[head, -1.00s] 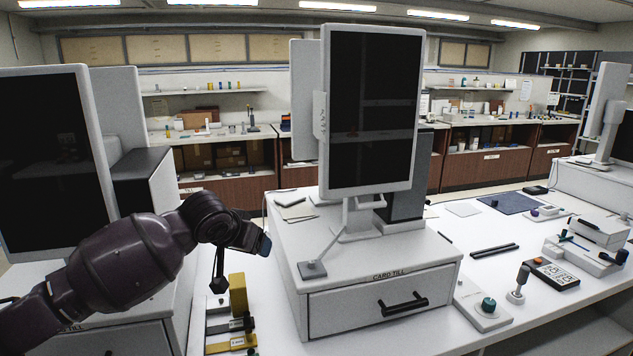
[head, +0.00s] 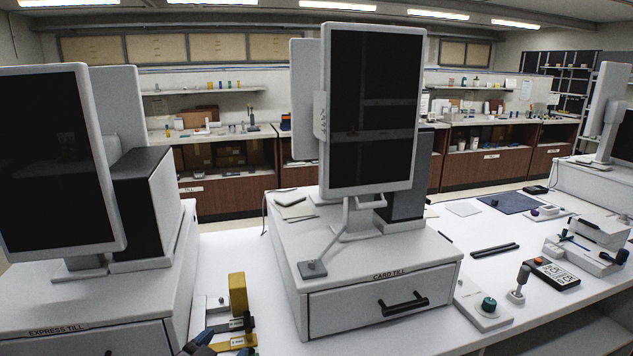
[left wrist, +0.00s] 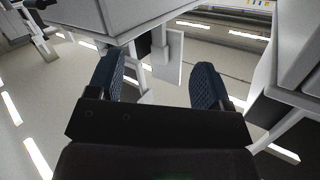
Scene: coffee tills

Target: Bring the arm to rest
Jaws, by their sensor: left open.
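My left gripper (head: 203,345) shows only as dark blue fingertips at the bottom edge of the head view, low in front of the gap between the express till (head: 58,331) and the card till (head: 389,275). The rest of the left arm is out of that view. In the left wrist view the two blue ridged fingers (left wrist: 158,78) stand wide apart with nothing between them. My right gripper is in neither view.
A yellow block (head: 237,293) and small yellow and dark pieces stand on the white counter close to the fingertips. The card till's drawer (head: 385,303) is shut. A knobbed box (head: 487,310) and a card reader (head: 551,273) lie to the right.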

